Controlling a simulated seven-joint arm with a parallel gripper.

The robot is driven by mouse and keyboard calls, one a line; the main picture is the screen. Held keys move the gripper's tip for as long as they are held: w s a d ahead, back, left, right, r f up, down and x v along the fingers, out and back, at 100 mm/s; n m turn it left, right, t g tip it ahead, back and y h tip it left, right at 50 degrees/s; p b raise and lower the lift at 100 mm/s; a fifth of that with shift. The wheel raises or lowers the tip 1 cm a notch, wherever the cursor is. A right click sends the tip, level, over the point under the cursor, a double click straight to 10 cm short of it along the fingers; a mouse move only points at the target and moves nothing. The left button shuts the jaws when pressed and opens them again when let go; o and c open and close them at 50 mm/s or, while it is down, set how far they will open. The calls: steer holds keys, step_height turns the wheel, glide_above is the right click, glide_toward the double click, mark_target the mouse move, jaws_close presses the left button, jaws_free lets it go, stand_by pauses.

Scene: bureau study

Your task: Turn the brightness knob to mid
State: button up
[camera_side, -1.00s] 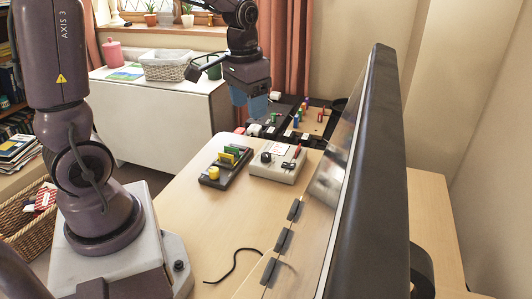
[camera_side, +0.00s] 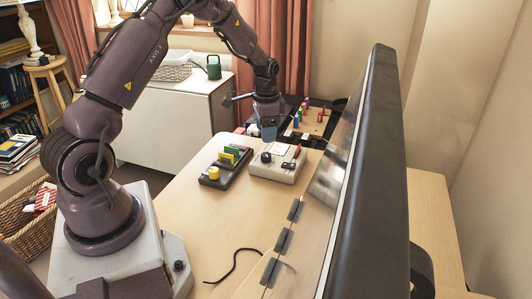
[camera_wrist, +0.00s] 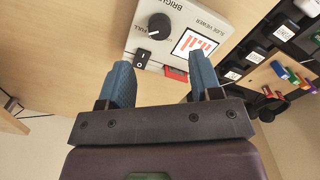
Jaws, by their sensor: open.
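The brightness knob (camera_wrist: 159,26) is a round black dial on the grey slide viewer (camera_wrist: 187,12), with lettering around it, "FULL" to its left in the wrist view. In the side view my gripper (camera_side: 268,134) is above and behind the viewer, not touching the knob.
The viewer also has a black rocker switch (camera_wrist: 142,58), a lit screen (camera_wrist: 195,44) and a red part (camera_wrist: 176,74). A dark block with a yellow knob (camera_side: 214,172) stands left of it. A large monitor (camera_side: 385,150) rises at right. The front desk is mostly clear.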

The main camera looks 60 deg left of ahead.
mark_target(266, 155)
step_height(266, 155, down, 8)
steer(key=shift+r, duration=0.1)
steer(key=shift+c, duration=0.4)
steer(key=c, duration=0.9)
steer(key=shift+o, duration=0.2)
steer(key=shift+n, duration=0.3)
steer(key=n, duration=0.4)
steer(key=shift+n, duration=2.6)
